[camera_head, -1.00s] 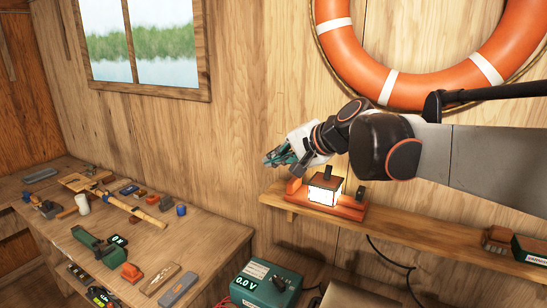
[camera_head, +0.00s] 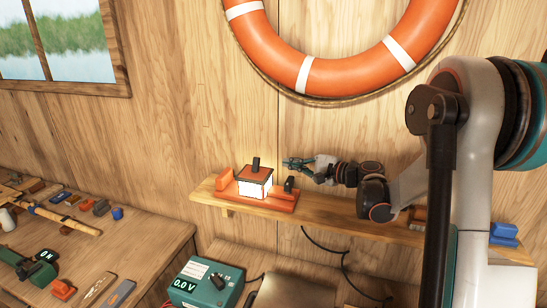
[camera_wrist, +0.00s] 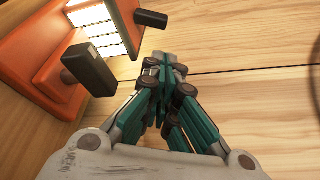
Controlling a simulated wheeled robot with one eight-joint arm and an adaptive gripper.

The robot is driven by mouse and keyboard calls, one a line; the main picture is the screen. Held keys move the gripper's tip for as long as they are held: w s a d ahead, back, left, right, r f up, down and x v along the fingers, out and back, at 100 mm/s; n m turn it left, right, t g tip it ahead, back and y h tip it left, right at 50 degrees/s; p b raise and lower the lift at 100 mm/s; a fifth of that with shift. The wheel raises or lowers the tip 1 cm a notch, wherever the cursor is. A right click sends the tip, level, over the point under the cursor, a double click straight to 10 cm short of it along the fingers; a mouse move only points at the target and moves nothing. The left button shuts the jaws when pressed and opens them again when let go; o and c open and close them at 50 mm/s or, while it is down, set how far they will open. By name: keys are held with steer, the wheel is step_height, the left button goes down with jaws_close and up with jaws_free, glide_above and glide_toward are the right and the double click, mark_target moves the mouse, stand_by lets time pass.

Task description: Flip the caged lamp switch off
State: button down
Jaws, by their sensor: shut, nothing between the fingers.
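The caged lamp (camera_head: 255,186) glows white under a dark roof with a black top knob, on an orange base (camera_head: 270,203) on the wall shelf. Its black-tipped switch lever (camera_head: 289,184) stands at the right end of the base. My gripper (camera_head: 288,163) is shut and empty, above and behind the lever, apart from it. In the wrist view, my teal fingers (camera_wrist: 166,66) are closed together. The black lever tip (camera_wrist: 90,70) is to their left on an orange stem, with the lit lamp panel (camera_wrist: 105,28) beyond. I see no contact.
The wooden shelf (camera_head: 330,227) runs along the wall, with a blue item (camera_head: 503,233) at its right. A life ring (camera_head: 335,78) hangs above. A green meter (camera_head: 205,281) stands below. The left bench (camera_head: 140,238) holds tackle and tools.

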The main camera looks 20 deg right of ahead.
mark_target(256, 164)
steer(key=shift+a, duration=0.15)
steer(key=x, duration=1)
steer(key=shift+r, duration=0.1)
steer(key=shift+s+a+r+n+b, duration=0.15)
steer(key=shift+s+r+n+b, duration=0.05)
steer(key=shift+n+b, duration=0.4)
stand_by(0.3)
steer(key=n+b, duration=0.1)
steer(key=s+n+t+b, duration=0.1)
steer(key=a+r+n+y+b, duration=0.1)
steer(key=n, duration=0.1)
steer(key=shift+s+r+t, duration=0.15)
steer(key=shift+s+t, duration=0.1)
steer(key=shift+t, duration=0.15)
steer(key=shift+s+a+r, duration=0.2)
steer(key=shift+s+r, duration=0.05)
